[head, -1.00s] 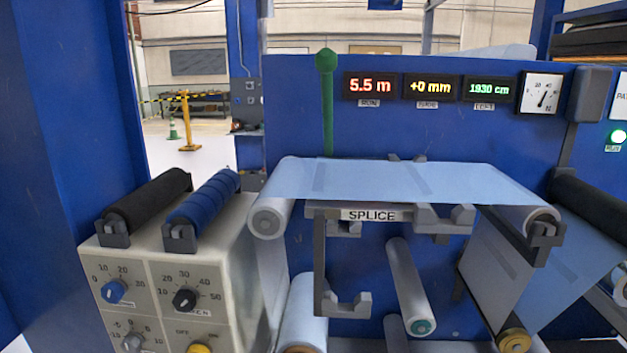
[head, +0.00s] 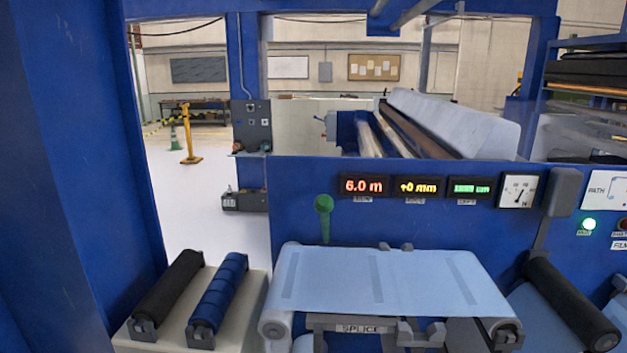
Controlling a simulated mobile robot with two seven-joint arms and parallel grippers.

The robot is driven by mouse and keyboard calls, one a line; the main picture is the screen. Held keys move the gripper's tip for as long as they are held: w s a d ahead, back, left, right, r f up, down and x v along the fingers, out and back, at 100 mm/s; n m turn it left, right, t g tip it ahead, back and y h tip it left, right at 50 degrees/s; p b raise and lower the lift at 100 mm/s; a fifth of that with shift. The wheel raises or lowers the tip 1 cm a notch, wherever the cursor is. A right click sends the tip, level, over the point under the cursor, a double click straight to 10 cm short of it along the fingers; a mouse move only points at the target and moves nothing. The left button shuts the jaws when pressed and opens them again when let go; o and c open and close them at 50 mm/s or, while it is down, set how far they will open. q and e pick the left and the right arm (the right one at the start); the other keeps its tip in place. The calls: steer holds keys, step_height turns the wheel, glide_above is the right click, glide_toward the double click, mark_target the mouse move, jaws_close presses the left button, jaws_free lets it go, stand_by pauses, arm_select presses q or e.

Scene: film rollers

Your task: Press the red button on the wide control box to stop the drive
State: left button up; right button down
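No red button can be made out for sure. A pale box (head: 240,318) at the lower left shows its top, bearing a black roller (head: 169,293) and a blue roller (head: 217,291); its knob face is below the picture. The length display (head: 363,186) reads 6.0 m. Light blue film (head: 390,280) runs over the splice table. Neither gripper is in view.
A blue post (head: 60,180) fills the left side. A dark panel (head: 250,125) hangs on a farther post, and a yellow stand (head: 189,135) is on the open floor behind. A green-knobbed lever (head: 324,204) stands behind the film.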

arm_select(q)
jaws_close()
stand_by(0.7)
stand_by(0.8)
